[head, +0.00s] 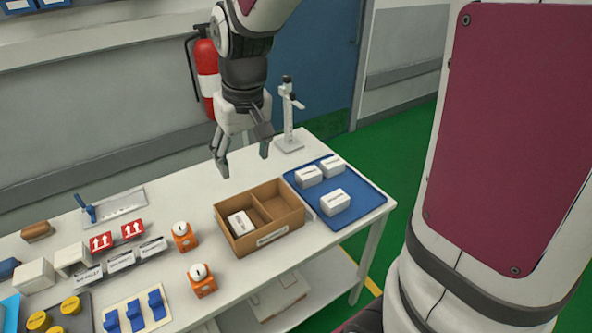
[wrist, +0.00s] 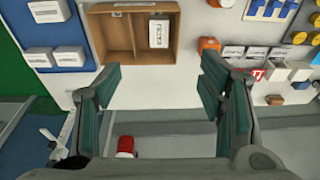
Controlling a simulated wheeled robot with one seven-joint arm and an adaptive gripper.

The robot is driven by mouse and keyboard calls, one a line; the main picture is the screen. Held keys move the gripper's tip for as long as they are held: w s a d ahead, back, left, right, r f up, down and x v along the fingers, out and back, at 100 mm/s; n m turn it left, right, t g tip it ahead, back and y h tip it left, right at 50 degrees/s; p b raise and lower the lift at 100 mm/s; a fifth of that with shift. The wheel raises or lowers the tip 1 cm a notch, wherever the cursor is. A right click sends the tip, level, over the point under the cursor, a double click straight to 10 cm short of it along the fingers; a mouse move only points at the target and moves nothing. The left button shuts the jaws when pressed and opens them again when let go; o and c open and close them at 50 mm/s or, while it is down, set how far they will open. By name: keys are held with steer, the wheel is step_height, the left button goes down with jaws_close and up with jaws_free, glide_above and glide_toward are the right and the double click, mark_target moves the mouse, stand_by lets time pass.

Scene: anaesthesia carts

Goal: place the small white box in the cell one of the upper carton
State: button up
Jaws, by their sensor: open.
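A brown carton (head: 238,245) with two cells stands on the white table; it also shows in the wrist view (wrist: 173,35). One small white box (head: 240,223) lies in its left cell in the head view, which is the right cell in the wrist view (wrist: 158,33). The other cell is empty. Three more small white boxes (head: 335,202) (head: 309,176) (head: 332,166) sit on a blue tray (head: 361,204) right of the carton. My gripper (head: 243,165) is open and empty, raised near the table's back edge behind the carton; its spread fingers show in the wrist view (wrist: 160,75).
A white stand (head: 289,125) rises at the table's back right corner. Two orange-and-white devices (head: 184,238) (head: 202,281) stand left of the carton, with labelled bins (head: 121,260) and red arrow signs beyond. A fire extinguisher (head: 207,75) hangs on the wall behind. A lower shelf (head: 319,288) lies underneath.

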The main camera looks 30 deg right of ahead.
steer(key=s+r+t, duration=0.1)
steer(key=s+r, duration=0.3)
steer(key=s, duration=0.5)
steer(key=s+r+t, duration=0.2)
steer(key=s+r, duration=0.2)
steer(key=s, duration=0.5)
steer(key=shift+s+d+r, duration=0.25)
steer(key=shift+r, duration=0.05)
